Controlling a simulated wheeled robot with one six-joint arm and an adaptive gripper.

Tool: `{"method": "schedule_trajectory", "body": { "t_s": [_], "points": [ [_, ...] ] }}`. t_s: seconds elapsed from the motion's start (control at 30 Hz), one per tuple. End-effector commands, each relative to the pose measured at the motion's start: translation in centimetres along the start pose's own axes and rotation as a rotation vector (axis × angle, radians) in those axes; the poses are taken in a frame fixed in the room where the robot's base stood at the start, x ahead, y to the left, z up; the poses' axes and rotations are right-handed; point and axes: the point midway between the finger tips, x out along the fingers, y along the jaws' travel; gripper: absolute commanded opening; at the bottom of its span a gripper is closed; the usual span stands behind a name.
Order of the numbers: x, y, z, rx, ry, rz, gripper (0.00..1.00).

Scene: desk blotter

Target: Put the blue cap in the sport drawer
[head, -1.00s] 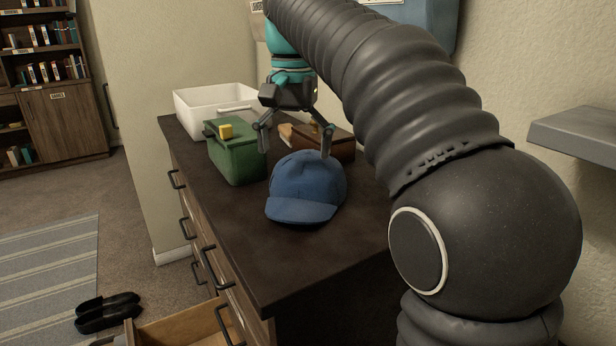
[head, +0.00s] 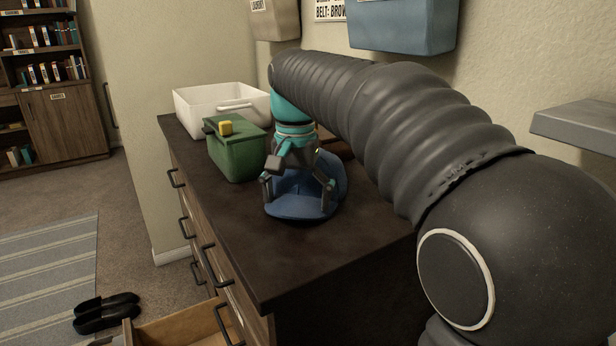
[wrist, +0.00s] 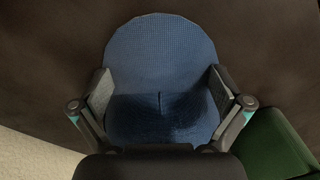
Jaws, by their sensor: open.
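The blue cap (head: 300,208) sits on the dark dresser top, its brim toward the front. It fills the middle of the wrist view (wrist: 160,60). My gripper (head: 298,192) is lowered over the cap and partly hides its crown. Its fingers are open, one on each side of the cap in the wrist view (wrist: 160,92); I cannot tell whether they touch it. An open drawer (head: 180,328) juts out at the bottom of the head view; no label on it can be read, and its inside shows only in part.
A brown object behind my gripper is mostly hidden. The dresser top (head: 300,255) is clear in front. Black shoes (head: 105,312) lie on the floor.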

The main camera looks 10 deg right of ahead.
Motion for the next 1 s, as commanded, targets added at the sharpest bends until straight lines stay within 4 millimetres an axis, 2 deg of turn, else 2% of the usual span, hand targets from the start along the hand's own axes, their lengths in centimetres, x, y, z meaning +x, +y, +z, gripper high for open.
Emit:
{"method": "schedule_trajectory", "body": {
  "t_s": [0.17,0.2,0.4,0.47,0.53,0.57,0.83,1.0],
  "points": [
    [0.0,0.0,0.0,0.0,0.0,0.0,1.0],
    [0.0,0.0,0.0,0.0,0.0,0.0,0.97],
    [0.0,0.0,0.0,0.0,0.0,0.0,0.47],
    [0.0,0.0,0.0,0.0,0.0,0.0,0.36],
    [0.0,0.0,0.0,0.0,0.0,0.0,0.35],
    [0.0,0.0,0.0,0.0,0.0,0.0,0.3],
    [-0.3,0.0,0.0,0.0,0.0,0.0,0.29],
    [-1.7,0.0,-0.1,0.0,0.001,-0.001,0.29]
  ]
}}
